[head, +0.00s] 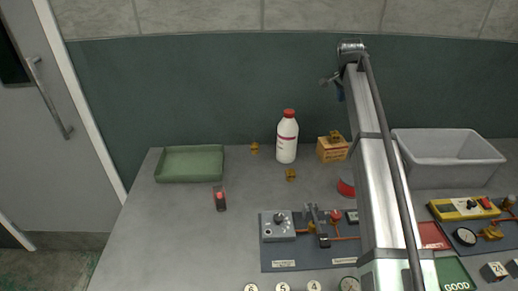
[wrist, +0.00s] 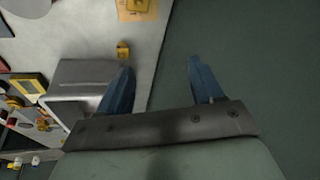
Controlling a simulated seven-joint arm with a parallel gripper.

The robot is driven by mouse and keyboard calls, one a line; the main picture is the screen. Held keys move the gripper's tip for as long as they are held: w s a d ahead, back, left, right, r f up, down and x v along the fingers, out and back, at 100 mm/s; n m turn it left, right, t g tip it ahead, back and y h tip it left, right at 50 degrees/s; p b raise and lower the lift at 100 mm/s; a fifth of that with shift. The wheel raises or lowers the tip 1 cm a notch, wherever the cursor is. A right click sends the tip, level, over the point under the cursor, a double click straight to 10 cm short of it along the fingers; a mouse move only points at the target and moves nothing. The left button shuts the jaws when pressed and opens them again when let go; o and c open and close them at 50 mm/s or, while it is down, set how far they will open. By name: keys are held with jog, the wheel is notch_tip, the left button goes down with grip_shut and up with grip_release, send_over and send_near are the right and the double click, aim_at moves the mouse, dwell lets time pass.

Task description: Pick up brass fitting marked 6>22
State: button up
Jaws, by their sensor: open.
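Small brass fittings sit on the grey bench in the head view: one (head: 254,147) left of the white bottle, another (head: 290,174) in front of it. A third (head: 335,136) appears on top of an orange-brown box (head: 332,150). The wrist view shows a brass-yellow fitting (wrist: 123,50) between the box (wrist: 135,10) and the grey bin; my arm seems to hide that spot in the head view. No marking is legible, so I cannot tell which is 6>22. My gripper (wrist: 158,65) is open and empty, high by the back wall, apart from everything.
The white bottle (head: 287,138) with a red cap stands mid-bench. A green tray (head: 190,164) is at left, the grey bin (head: 450,158) at right. A panel (head: 310,255) with valves and gauges lies in front. The left-centre bench is mostly clear.

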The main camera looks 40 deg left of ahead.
jog(key=s+a+r+m+g+y, duration=0.1)
jog(key=s+a+g, duration=0.1)
jog(key=s+a, duration=0.9)
jog(key=s+a+r+g, duration=0.1)
jog(key=s+a, duration=0.8)
jog(key=s, duration=0.5)
jog(key=m+g, duration=0.2)
jog(key=m, duration=0.2)
send_near(255, 145)
jog(key=f, duration=0.2)
jog(key=a+f, duration=0.1)
jog(key=f, duration=0.2)
jog(key=shift+w+a, duration=0.1)
jog(key=shift+w, duration=0.05)
jog(key=shift+s+a+f, duration=0.1)
jog(key=shift+s+f, duration=0.1)
jog(key=shift+f, duration=1.15)
jog(key=shift+s+a+f, duration=0.1)
jog(key=shift+s+f, duration=0.15)
jog(key=shift+f, duration=1.1)
jog(key=c, duration=1.1)
jog(key=shift+d, duration=0.1)
